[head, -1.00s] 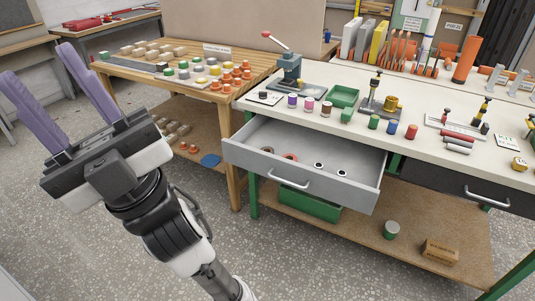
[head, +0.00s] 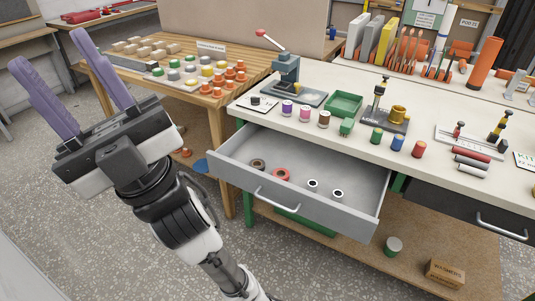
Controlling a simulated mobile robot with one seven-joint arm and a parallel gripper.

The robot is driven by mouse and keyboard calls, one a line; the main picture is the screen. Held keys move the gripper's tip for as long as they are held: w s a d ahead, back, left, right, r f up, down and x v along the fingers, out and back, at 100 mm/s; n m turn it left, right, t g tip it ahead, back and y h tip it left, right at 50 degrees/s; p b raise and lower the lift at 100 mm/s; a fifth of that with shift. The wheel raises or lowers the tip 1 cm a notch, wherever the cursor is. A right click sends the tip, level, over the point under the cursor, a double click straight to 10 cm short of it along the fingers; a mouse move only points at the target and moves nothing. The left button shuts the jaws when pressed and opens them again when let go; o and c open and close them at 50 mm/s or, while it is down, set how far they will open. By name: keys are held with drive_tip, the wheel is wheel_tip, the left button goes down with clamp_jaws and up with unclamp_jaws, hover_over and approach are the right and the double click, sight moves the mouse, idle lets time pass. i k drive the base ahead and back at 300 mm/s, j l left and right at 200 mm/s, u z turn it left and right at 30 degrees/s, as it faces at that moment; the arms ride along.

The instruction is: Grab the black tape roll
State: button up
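An open grey drawer (head: 235,171) under the workbench holds several small rolls. A dark brownish roll (head: 258,165) lies at its left end, and a red-orange roll (head: 281,175) lies beside it. Two small white-rimmed rolls with dark centres, one left (head: 312,185) and one right (head: 338,194), lie further right. I cannot tell for sure which is the black tape roll; the leftmost is the darkest. My gripper (head: 50,52) has two purple fingers spread apart, pointing up and empty. It is at the left of the view, well away from the drawer.
The white workbench (head: 300,117) carries a press (head: 286,75), a green tray (head: 343,104) and several coloured spools. A wooden table (head: 215,113) with blocks and cones stands left of it. A can (head: 393,245) and a cardboard box (head: 444,273) sit on the lower shelf.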

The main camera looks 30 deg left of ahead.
sight(260, 162)
drive_tip(key=i+u, duration=0.3)
drive_tip(key=i+l+u, duration=0.25)
drive_tip(key=i, duration=0.25)
drive_tip(key=u, duration=1.1)
